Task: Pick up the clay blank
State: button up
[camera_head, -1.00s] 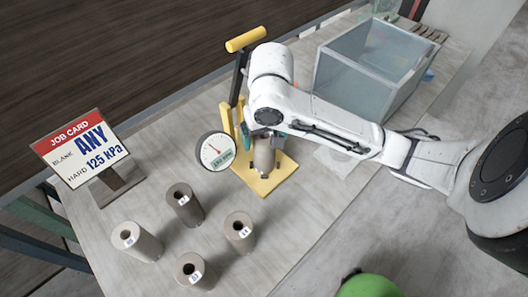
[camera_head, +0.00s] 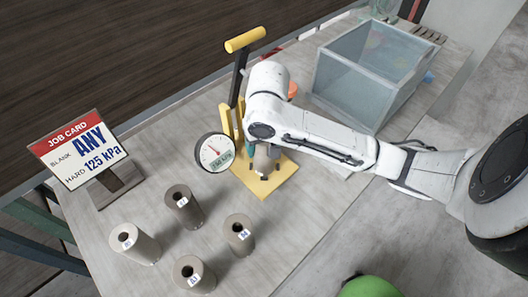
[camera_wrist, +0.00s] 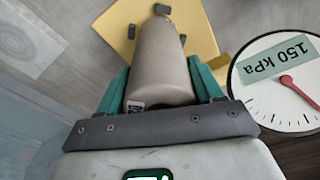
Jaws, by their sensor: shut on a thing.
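The clay blank (camera_wrist: 160,62) is a grey-brown cylinder with a small label near its end in the wrist view. My gripper (camera_wrist: 160,82) has its teal fingers shut on the blank, one on each side. In the head view my gripper (camera_head: 259,148) is over the yellow base of the press, and the blank (camera_head: 264,163) shows partly below it. I cannot tell whether the blank touches the base.
A yellow-handled press (camera_head: 246,40) stands beside my arm with a round gauge (camera_head: 215,152); the wrist view's gauge label (camera_wrist: 275,57) reads 150 kPa. Several hollow labelled cylinders (camera_head: 134,243) stand at the front left. A job card (camera_head: 78,150) is at left, a clear bin (camera_head: 372,72) behind.

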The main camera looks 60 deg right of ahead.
jog(key=c, duration=0.7)
jog(key=shift+c, duration=1.1)
jog(key=shift+r, duration=0.15)
